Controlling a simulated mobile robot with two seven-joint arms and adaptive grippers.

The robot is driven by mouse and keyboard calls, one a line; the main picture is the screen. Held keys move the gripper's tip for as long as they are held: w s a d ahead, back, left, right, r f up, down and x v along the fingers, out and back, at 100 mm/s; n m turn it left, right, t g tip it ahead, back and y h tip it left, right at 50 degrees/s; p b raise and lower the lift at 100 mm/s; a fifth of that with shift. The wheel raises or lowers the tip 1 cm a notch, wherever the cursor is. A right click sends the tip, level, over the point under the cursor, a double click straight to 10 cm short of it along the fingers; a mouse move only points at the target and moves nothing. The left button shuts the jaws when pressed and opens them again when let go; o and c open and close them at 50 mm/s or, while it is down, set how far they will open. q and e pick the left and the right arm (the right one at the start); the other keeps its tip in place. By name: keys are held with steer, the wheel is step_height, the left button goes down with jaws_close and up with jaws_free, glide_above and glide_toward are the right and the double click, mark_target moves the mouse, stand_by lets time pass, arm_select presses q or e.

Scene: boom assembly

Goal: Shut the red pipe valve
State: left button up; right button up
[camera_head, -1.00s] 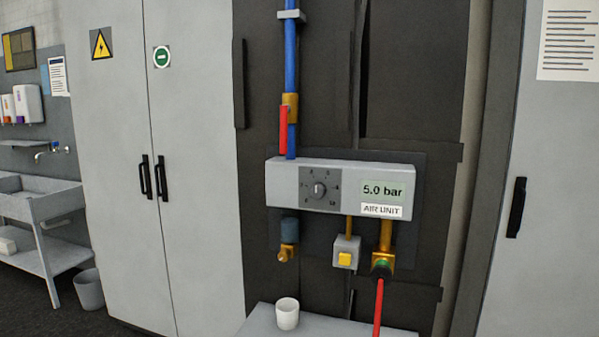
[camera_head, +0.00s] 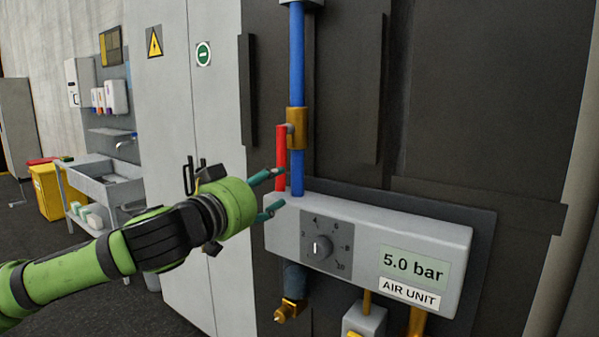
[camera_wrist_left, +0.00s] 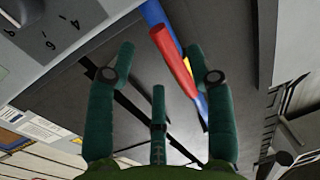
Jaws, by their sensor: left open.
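The red valve handle (camera_head: 281,158) hangs straight down, parallel to the blue pipe (camera_head: 297,60), from the brass valve body (camera_head: 295,128). My left gripper (camera_head: 272,191) is open beside the lower part of the handle, to its left in the head view. In the left wrist view the red handle (camera_wrist_left: 172,58) lies ahead of the spread fingers (camera_wrist_left: 168,75), between their lines, with the blue pipe (camera_wrist_left: 152,14) behind it. I cannot tell whether any finger touches the handle. My right gripper is not in view.
The grey air unit (camera_head: 372,246) sits just below the handle, with a dial (camera_head: 318,247) and a display (camera_head: 414,268) reading 5.0 bar. Grey cabinet doors (camera_head: 170,130) stand to the left. A sink (camera_head: 105,180) is farther back.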

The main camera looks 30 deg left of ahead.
mark_target(282, 180)
arm_select(q)
steer(key=w, duration=0.1)
steer(key=w+p, duration=0.2)
steer(key=shift+w+a+r, duration=0.15)
steer(key=shift+a+r, duration=0.1)
steer(key=shift+r, duration=0.05)
steer(key=shift+w+f+p, duration=0.15)
steer(key=shift+w+p, duration=0.5)
steer(key=shift+w, duration=0.45)
steer(key=shift+w+d+f, duration=0.1)
steer(key=shift+w+f, duration=0.05)
steer(key=shift+w, duration=0.15)
steer(key=shift+s, duration=0.1)
jaws_close()
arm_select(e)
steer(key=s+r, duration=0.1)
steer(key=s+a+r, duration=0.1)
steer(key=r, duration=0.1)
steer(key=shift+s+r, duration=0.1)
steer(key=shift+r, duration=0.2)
